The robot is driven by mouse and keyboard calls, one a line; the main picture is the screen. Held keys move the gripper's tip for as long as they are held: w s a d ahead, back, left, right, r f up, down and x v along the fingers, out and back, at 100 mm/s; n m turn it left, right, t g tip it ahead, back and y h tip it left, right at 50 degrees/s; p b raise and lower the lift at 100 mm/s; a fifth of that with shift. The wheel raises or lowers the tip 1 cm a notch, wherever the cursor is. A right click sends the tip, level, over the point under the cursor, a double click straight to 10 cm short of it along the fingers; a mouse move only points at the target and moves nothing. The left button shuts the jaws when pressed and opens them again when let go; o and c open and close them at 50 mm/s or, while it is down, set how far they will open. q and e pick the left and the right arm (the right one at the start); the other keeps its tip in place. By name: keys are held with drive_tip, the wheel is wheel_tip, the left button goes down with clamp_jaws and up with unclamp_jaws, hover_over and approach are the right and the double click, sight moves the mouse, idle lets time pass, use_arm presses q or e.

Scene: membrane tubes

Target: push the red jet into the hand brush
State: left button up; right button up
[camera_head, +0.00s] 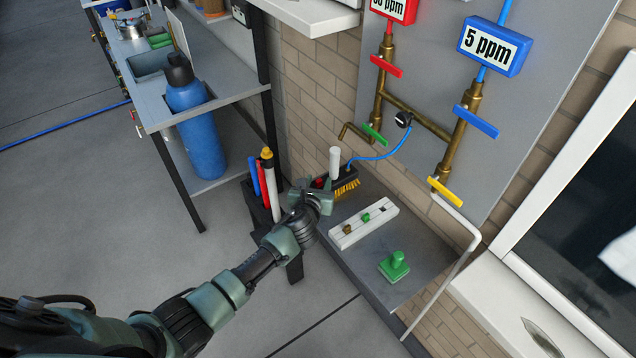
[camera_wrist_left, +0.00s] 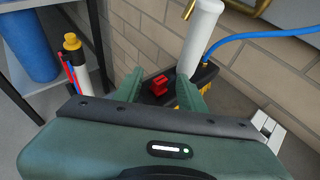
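The hand brush (camera_head: 345,186) is black with yellow bristles and stands on the grey ledge. A white upright cylinder and a blue hose are on it. The red jet (camera_head: 318,183) is partly hidden by my left gripper (camera_head: 322,196) in the head view. In the left wrist view, the red jet (camera_wrist_left: 158,86) shows between and beyond the fingertips, at the black body of the hand brush (camera_wrist_left: 205,76). I cannot tell how deep it sits. My left gripper (camera_wrist_left: 160,92) is open, its fingers apart on either side of the red jet. My right gripper is not in view.
A white rack (camera_head: 364,226) with small green and brass jets and a green stamp-like block (camera_head: 394,266) lie on the ledge. A black holder (camera_head: 258,203) with coloured tubes stands left of the gripper. Brass pipes (camera_head: 425,122) with coloured levers hang above.

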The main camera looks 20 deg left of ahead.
use_arm(q)
drive_tip(key=shift+r, duration=0.1)
drive_tip(key=v, duration=0.7)
drive_tip(key=shift+s, duration=0.35)
